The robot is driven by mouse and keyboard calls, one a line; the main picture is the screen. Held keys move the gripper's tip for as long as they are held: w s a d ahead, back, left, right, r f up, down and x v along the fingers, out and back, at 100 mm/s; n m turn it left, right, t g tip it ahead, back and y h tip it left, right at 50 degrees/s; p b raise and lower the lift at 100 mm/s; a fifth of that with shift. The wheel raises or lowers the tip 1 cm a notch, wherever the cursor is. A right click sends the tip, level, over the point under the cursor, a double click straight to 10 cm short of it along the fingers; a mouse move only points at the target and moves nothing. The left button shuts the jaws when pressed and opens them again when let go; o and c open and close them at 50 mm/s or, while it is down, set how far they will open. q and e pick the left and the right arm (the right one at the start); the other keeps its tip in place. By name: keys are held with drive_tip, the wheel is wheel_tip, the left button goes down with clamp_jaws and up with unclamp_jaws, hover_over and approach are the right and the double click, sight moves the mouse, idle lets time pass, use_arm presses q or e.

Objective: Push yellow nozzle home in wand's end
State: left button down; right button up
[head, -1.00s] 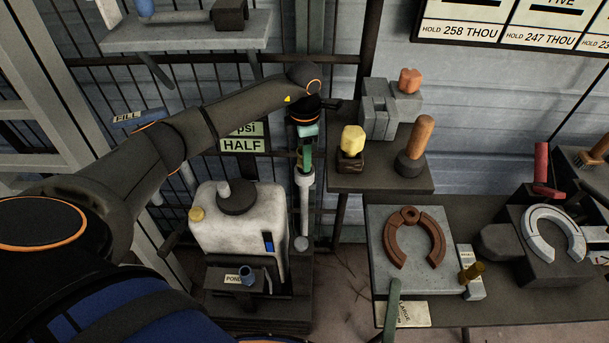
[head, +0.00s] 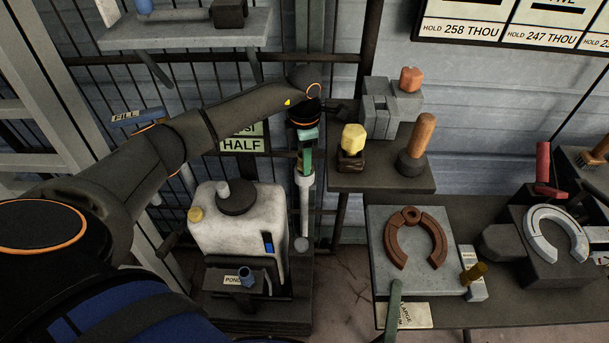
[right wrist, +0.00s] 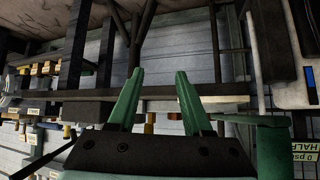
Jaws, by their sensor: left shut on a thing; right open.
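The wand (head: 304,205) stands upright as a pale tube beside the white tank (head: 215,230) in the head view. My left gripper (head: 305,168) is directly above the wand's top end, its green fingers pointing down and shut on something. A thin yellowish sliver shows between the fingers, most likely the yellow nozzle, which is otherwise hidden. I cannot tell whether it is seated in the wand's end. My right gripper (right wrist: 160,75) is open in the right wrist view, with nothing between its green fingers.
A shelf right of the wand holds a yellow knob (head: 353,138) in a dark block, a wooden handle (head: 422,135) and a grey block (head: 385,115). A bench (head: 520,305) at right bears horseshoe shapes. A sign (head: 242,145) reading HALF is behind my left arm.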

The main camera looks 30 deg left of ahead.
use_arm(q)
drive_tip(key=shift+f+b, duration=0.3)
drive_tip(key=shift+f, duration=0.1)
use_arm(e)
drive_tip(key=shift+f, duration=0.35)
use_arm(q)
drive_tip(key=shift+c, duration=2)
unclamp_jaws()
use_arm(e)
drive_tip(key=shift+r, duration=0.1)
use_arm(q)
wheel_tip(320, 180, up, 8)
drive_tip(key=p, duration=0.5)
drive_tip(key=shift+p, duration=0.4)
drive_tip(key=shift+r, duration=0.1)
use_arm(e)
drive_tip(key=r, duration=0.2)
drive_tip(key=d+r, duration=0.1)
drive_tip(key=r, duration=0.2)
drive_tip(key=shift+s+d+r, duration=0.2)
drive_tip(key=shift+d+r, duration=0.1)
drive_tip(key=shift+d, duration=0.1)
